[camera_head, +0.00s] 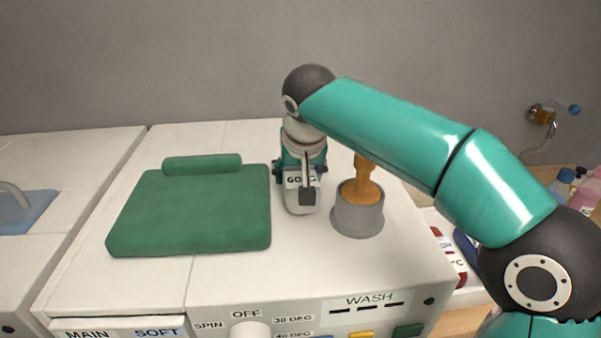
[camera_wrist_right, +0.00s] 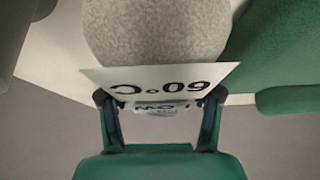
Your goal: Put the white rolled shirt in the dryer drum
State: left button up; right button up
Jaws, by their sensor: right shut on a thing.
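The white rolled shirt (camera_head: 302,203) is a pale, rounded roll with a white label reading "60°C". My right gripper (camera_head: 300,172) comes down from above onto its far end and is shut on it. In the right wrist view the roll (camera_wrist_right: 157,32) looks pale grey and textured, with its label (camera_wrist_right: 160,82) between my right gripper's fingers (camera_wrist_right: 160,100). The roll is over the top of the white washing machine (camera_head: 225,280); I cannot tell whether it touches the top. No dryer drum shows in either view. My left gripper is not in view.
A grey pot (camera_head: 358,218) holding an orange-brown handle (camera_head: 364,180) stands close on the right. Bottles (camera_head: 590,190) and a tap (camera_head: 543,115) are at far right.

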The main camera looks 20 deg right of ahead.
jog(key=o, duration=1)
jog(key=shift+f, duration=0.1)
